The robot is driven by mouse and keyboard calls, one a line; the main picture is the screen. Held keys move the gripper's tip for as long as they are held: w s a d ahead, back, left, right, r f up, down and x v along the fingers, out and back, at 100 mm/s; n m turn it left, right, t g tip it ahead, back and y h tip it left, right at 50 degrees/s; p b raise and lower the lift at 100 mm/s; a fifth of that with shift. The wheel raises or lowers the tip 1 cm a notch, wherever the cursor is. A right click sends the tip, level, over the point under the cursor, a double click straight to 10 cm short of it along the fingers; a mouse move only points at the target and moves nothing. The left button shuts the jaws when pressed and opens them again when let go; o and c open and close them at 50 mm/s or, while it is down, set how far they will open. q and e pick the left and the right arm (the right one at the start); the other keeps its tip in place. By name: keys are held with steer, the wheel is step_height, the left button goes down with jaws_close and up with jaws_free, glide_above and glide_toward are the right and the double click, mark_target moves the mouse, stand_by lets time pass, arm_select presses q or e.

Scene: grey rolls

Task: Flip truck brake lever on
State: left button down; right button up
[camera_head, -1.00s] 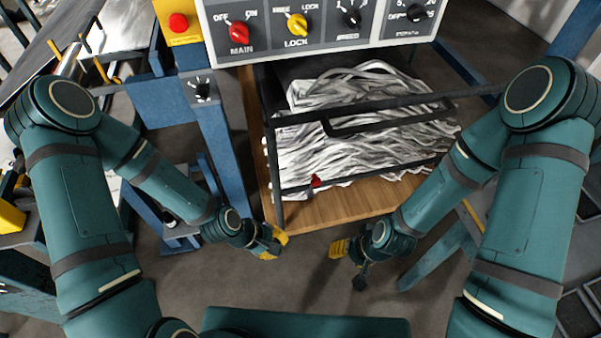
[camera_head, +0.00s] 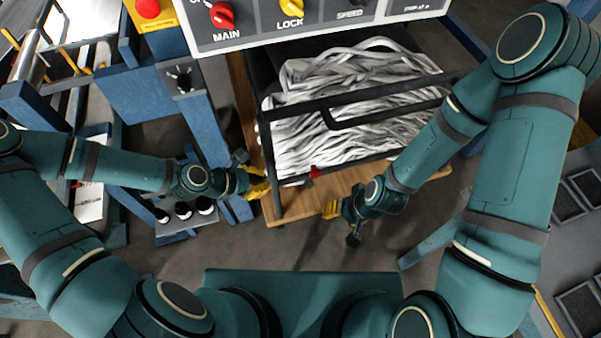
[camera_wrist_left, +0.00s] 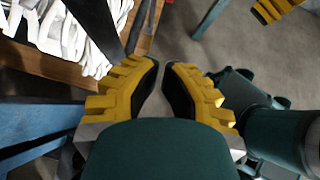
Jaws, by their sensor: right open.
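The truck is a black-framed cart with a wooden base (camera_head: 345,190), loaded with white-grey rolls (camera_head: 350,125). A small red lever (camera_head: 315,172), apparently the brake lever, sits on its near lower bar. My left gripper (camera_head: 260,183), with yellow fingers, is by the truck's near left corner, left of the lever and apart from it. In the left wrist view its fingers (camera_wrist_left: 161,68) lean together with a narrow gap and nothing visible between them. My right gripper (camera_head: 330,209) is open and empty in front of the base, below and right of the lever.
A control panel with red and yellow knobs (camera_head: 320,22) is above the truck. A blue post (camera_head: 200,120) and a blue stand with dark round parts (camera_head: 183,212) are on the left. The grey floor (camera_head: 290,245) in front is clear.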

arm_select(q)
steer(key=d+r+b+x, duration=0.1)
steer(key=r+b+x, duration=0.1)
steer(key=x, duration=1.1)
steer(key=shift+w+d+b, duration=0.25)
steer(key=shift+w+b, duration=0.05)
steer(key=shift+b, duration=0.25)
steer(key=shift+r, duration=0.15)
steer(key=shift+w+d+r+y+p, duration=0.1)
steer(key=shift+d+y+p, duration=0.25)
steer(key=shift+p, duration=0.15)
